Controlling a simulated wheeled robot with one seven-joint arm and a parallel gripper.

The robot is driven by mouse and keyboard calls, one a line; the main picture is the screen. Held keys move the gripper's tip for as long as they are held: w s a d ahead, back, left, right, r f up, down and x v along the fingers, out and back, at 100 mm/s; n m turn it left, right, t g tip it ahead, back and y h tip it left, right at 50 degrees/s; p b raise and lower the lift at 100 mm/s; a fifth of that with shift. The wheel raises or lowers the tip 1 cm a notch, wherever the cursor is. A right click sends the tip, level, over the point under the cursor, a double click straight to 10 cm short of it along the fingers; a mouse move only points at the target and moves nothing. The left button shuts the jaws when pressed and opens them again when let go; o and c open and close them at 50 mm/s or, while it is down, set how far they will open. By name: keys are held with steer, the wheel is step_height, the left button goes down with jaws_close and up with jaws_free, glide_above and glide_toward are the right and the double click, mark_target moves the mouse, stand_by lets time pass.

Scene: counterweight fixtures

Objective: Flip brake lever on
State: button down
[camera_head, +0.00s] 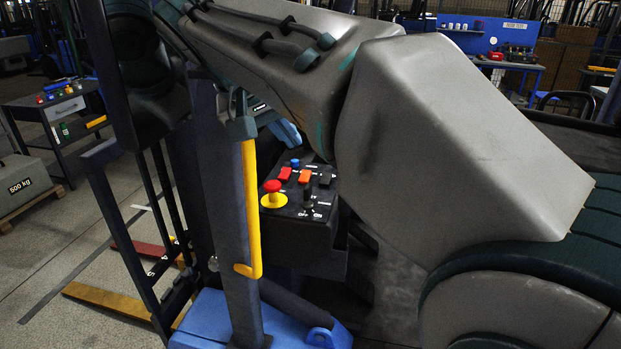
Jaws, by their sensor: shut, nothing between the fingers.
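A long yellow lever (250,205) hangs nearly upright along a dark blue post (222,200). I cannot read which part is labelled as the brake. My arm (450,150) crosses the view from lower right to upper left; its fingertips do not show.
A 500 kg weight (22,183) sits on a pallet at far left, near a small table (58,108). Floor between is open. A blue bench (490,40) stands behind.

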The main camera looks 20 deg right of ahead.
steer(key=p+x, duration=0.2)
steer(key=x, duration=1.7)
steer(key=shift+s+d, duration=0.1)
steer(key=shift+s, duration=0.05)
